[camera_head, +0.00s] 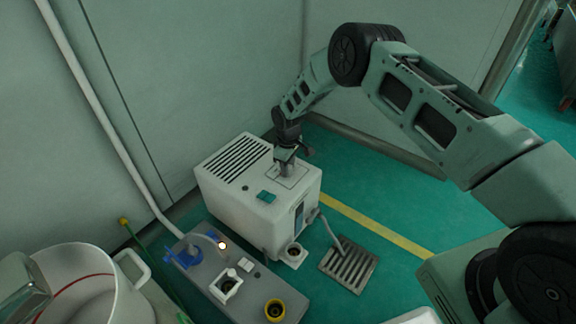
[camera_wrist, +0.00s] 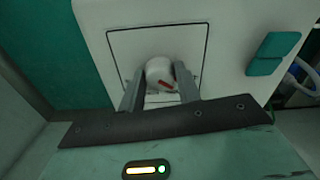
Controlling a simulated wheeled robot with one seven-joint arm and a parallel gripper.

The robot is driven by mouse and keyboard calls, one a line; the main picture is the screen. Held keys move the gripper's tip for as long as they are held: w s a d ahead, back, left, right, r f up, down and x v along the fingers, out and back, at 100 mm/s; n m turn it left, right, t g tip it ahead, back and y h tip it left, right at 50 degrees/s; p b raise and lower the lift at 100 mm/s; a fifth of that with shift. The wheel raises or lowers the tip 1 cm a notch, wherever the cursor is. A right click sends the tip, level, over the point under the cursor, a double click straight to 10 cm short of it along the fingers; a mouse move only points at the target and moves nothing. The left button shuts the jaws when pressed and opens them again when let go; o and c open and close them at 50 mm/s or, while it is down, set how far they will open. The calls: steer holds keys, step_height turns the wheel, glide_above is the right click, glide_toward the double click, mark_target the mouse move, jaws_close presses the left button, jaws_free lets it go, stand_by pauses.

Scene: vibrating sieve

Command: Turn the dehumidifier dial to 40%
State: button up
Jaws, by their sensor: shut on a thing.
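The dehumidifier (camera_head: 226,196) is a white box on the green floor, with a vent grille and a teal block on its top. In the head view my gripper (camera_head: 285,165) comes down on the top of the dehumidifier and hides the dial. I cannot read any percentage marks.
A grey bench (camera_head: 196,270) with a yellow-ringed part (camera_head: 274,310) stands in front of the dehumidifier. A large white pot (camera_head: 121,290) is at the lower left. A floor drain grate (camera_head: 349,268) lies to the right. The wall (camera_head: 170,80) is close behind.

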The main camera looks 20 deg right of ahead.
steer(key=shift+n, duration=1.5)
steer(key=o, duration=1)
steer(key=shift+c, duration=0.2)
steer(key=shift+r, duration=0.1)
step_height(320, 180, up, 17)
steer(key=p, duration=0.5)
steer(key=shift+r, duration=0.1)
